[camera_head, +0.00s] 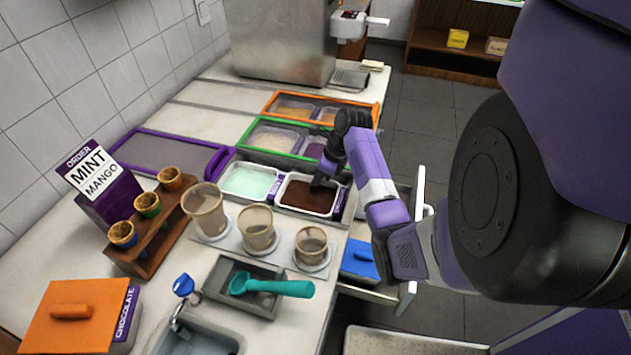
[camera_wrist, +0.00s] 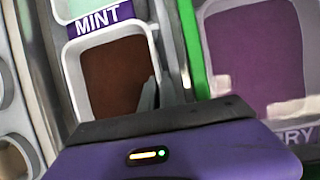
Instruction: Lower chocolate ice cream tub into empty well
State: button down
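The chocolate ice cream tub (camera_head: 303,210), white-rimmed with dark brown contents, is at the purple-framed station, right of the pale green mint tub (camera_head: 247,182). The wrist view shows the chocolate tub (camera_wrist: 112,78) beside the MINT label. My gripper (camera_head: 321,181) is at the tub's far-right rim, pointing down. In the wrist view one grey finger of my gripper (camera_wrist: 155,94) is inside the tub, and the fingers appear closed across its rim. The tub covers the well below it. I cannot tell whether it is fully seated.
A cone holder (camera_head: 150,239) is at the left. An open drawer with a blue-lidded box (camera_head: 361,259) is at the right.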

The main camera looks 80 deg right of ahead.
jog(key=c, duration=1.6)
grip_release()
jog(key=shift+o, duration=0.2)
jog(key=v, duration=0.8)
jog(key=shift+a+f, duration=0.1)
jog(key=shift+a, duration=0.05)
